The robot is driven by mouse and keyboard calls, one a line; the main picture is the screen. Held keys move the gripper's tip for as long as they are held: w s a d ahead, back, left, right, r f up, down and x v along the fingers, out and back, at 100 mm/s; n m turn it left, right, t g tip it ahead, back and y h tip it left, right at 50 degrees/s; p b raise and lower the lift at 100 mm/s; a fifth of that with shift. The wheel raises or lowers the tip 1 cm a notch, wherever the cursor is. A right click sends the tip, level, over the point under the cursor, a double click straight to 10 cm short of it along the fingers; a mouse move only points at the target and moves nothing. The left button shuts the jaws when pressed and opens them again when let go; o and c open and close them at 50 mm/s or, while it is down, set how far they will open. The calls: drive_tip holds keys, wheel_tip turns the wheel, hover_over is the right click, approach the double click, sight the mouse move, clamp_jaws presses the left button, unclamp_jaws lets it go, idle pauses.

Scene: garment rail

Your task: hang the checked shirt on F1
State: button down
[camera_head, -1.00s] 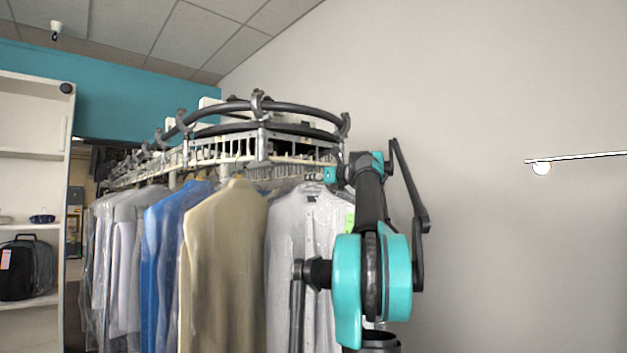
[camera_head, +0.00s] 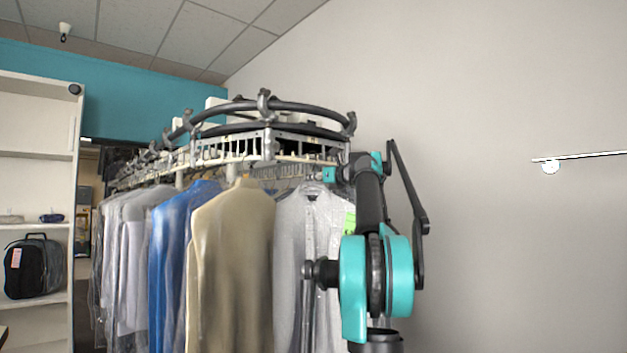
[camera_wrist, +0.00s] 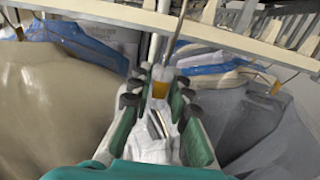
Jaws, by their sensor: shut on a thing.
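A pale grey-white shirt with a faint pattern (camera_head: 290,225) and a green tag hangs at the right end of the rail in the head view, partly behind my arm. I cannot clearly make out checks on it. In the wrist view my gripper (camera_wrist: 158,92) is shut around a hanger neck (camera_wrist: 159,88) with a yellow and white part. A thin metal hook (camera_wrist: 181,30) rises from it toward the rail. White cloth (camera_wrist: 154,138) lies below, between the fingers. I cannot tell whether the hook rests on the rail. The label F1 is not readable.
The rail (camera_head: 235,147) curves round at the near end. A beige garment (camera_head: 232,260) and a blue one (camera_head: 178,250) hang left of the pale shirt, close by. A grey garment (camera_wrist: 245,118) is right of my gripper in the wrist view. Open space lies right of my arm.

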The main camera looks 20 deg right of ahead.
drive_tip(key=shift+f, duration=1.3)
idle(0.4)
drive_tip(key=c, duration=1.3)
unclamp_jaws()
drive_tip(key=shift+c, duration=0.2)
drive_tip(key=v, duration=1.2)
drive_tip(key=shift+o, duration=0.6)
drive_tip(key=shift+o, duration=0.5)
